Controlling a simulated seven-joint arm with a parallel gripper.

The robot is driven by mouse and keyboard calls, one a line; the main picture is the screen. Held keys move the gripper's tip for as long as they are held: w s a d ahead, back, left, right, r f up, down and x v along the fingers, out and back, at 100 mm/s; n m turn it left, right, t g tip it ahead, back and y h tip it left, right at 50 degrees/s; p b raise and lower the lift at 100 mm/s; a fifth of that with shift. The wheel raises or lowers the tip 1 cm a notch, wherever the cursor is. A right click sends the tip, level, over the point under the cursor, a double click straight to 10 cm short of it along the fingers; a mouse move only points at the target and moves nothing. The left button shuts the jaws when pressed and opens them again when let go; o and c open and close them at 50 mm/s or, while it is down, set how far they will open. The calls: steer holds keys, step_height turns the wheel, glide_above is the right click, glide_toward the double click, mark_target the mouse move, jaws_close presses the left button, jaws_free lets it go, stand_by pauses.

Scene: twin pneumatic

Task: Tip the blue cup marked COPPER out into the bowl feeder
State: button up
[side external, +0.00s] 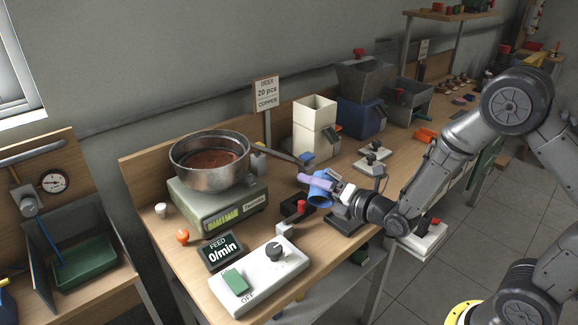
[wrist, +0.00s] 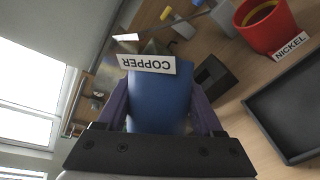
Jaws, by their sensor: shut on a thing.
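The blue cup (side external: 319,195) is held in my gripper (side external: 328,183) above the bench, right of the bowl feeder. In the wrist view the cup (wrist: 160,103) fills the middle, between purple fingers, with its white COPPER label (wrist: 147,64) upside down. My gripper (wrist: 160,108) is shut on it. The cup looks tilted in the side view; its contents cannot be seen. The bowl feeder (side external: 210,176) is a round metal bowl with brownish material inside, on a grey-green base (side external: 222,207). The cup is apart from the bowl.
A red NICKEL cup (wrist: 266,28) and a dark tray (wrist: 291,108) show in the wrist view. A FEED display (side external: 222,252) reads 0/min. A white switch box (side external: 262,278) stands at the front. A sign (side external: 266,93) reads 20 pcs COPPER. A white hopper (side external: 315,128) stands behind the cup.

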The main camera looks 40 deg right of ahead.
steer(key=shift+m+h, duration=0.5)
steer(key=shift+h, duration=0.1)
steer(key=s+f, duration=0.1)
steer(key=s+d+f, duration=0.1)
steer(key=s, duration=0.1)
steer(key=s+d+f, duration=0.1)
steer(key=shift+s+d, duration=0.1)
steer(key=shift+s, duration=0.05)
steer(key=w+d+r+m+g+h, duration=0.2)
steer(key=w+r+m, duration=0.25)
steer(key=w, duration=0.25)
steer(key=w+d+r+m+g+h, duration=0.1)
steer(key=w+d+r+m, duration=0.2)
steer(key=w+m, duration=0.3)
steer(key=w+a+r+m+y, duration=0.5)
steer(key=w+a+r+m, duration=0.3)
steer(key=w+a, duration=0.4)
steer(key=shift+w+r+g, duration=0.15)
steer(key=shift+w+g, duration=0.15)
steer(key=shift+w, duration=0.55)
steer(key=a+r+y, duration=0.1)
steer(key=a, duration=0.2)
steer(key=w+a+y, duration=0.1)
steer(key=a, duration=0.2)
steer(key=w+a+r+y, duration=0.1)
steer(key=a+y, duration=0.1)
steer(key=a, duration=0.2)
steer(key=shift+a+r, duration=0.1)
steer(key=shift+r, duration=0.25)
